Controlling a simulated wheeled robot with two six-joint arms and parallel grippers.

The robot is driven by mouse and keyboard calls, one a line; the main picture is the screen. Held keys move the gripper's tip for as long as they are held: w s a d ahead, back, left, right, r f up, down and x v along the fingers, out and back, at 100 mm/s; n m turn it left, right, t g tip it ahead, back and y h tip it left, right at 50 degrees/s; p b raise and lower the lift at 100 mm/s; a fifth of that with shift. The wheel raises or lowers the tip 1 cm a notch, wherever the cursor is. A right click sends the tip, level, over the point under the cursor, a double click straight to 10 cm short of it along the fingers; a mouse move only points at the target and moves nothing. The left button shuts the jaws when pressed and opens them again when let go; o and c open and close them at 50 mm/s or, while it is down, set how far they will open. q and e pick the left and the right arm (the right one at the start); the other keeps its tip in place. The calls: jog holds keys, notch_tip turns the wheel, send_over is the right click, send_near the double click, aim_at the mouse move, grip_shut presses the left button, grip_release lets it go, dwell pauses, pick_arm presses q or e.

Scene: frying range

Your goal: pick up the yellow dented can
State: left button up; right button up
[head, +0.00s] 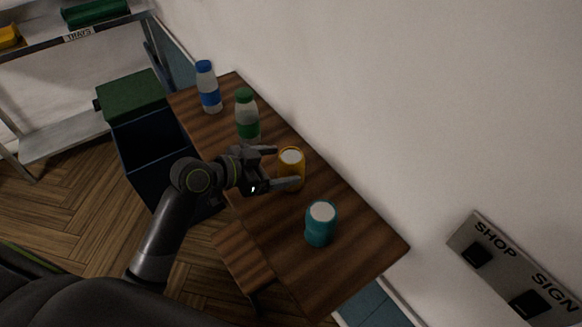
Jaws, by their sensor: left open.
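The yellow can (292,159) stands upright on the narrow wooden table, its pale top facing up. Any dent is too small to make out. My left gripper (287,167) is open, with its fingers pointing right at the can. One finger reaches the can's far left side and the other crosses in front of its lower part. I cannot tell whether either finger touches it. My right gripper is not in view.
A teal can (320,226) stands nearer on the table (350,240). A green-capped bottle (247,115) and a blue-capped bottle (208,88) stand farther back. A dark blue bin (150,150) is left of the table; a wall (420,110) rises behind its right side.

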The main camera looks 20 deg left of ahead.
pick_arm(q)
jog(key=shift+f+p+x, duration=0.2)
jog(key=shift+p+x, duration=0.15)
jog(key=shift+x, duration=0.7)
jog(key=shift+f+p+x, duration=0.2)
jog(key=shift+p+x, duration=0.1)
jog(key=shift+x, duration=0.8)
jog(key=shift+s+a, duration=0.1)
jog(key=shift+s, duration=0.15)
jog(key=c, duration=1.1)
